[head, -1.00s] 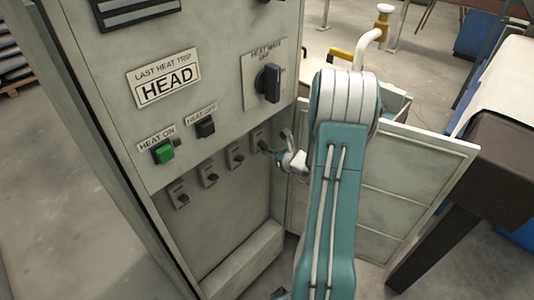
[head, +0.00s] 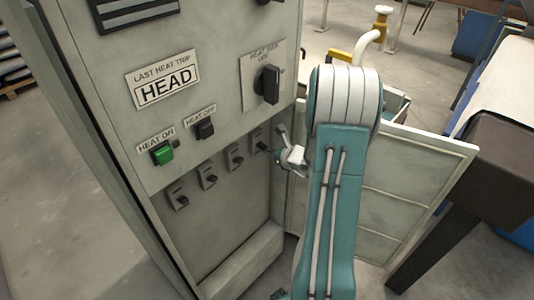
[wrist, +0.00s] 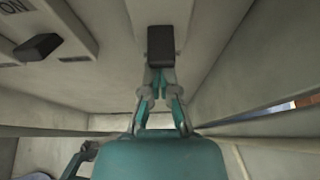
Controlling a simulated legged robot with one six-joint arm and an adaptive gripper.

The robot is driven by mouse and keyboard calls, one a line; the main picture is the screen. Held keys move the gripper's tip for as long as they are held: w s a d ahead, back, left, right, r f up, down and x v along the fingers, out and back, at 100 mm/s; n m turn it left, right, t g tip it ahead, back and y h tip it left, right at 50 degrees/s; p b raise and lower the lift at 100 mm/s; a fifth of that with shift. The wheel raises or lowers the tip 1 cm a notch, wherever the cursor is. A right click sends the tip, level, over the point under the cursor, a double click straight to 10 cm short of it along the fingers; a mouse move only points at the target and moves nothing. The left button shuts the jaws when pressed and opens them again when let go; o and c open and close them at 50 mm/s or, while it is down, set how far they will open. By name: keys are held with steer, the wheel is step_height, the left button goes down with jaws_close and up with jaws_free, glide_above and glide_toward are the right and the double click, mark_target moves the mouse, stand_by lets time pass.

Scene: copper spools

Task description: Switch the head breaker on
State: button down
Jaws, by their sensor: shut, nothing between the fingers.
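Several small breakers sit in a slanting row on the lower recessed panel of the grey cabinet. Their labels are too small to read in the head view. The rightmost breaker (head: 260,142) has a black lever. My gripper (head: 273,152) is at this breaker, just to its lower right. In the wrist view the black lever (wrist: 160,44) is straight ahead, and the shut, empty fingertips of my gripper (wrist: 160,76) are right at its lower end. I cannot tell whether they touch. A neighbouring black lever (wrist: 38,47) shows at the left, by a label with "ON".
Above the row are the green heat-on button (head: 163,154), the black heat-off button (head: 205,128), a black rotary switch (head: 269,84) and a "LAST HEAT TRIP HEAD" sign (head: 163,84). The open cabinet door (head: 405,190) stands to the right, behind my arm.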

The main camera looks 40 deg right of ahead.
steer(key=shift+r+g, duration=0.25)
steer(key=shift+g, duration=0.15)
steer(key=shift+s+r, duration=0.1)
steer(key=shift+r, duration=0.15)
stand_by(0.4)
steer(key=shift+r, duration=0.75)
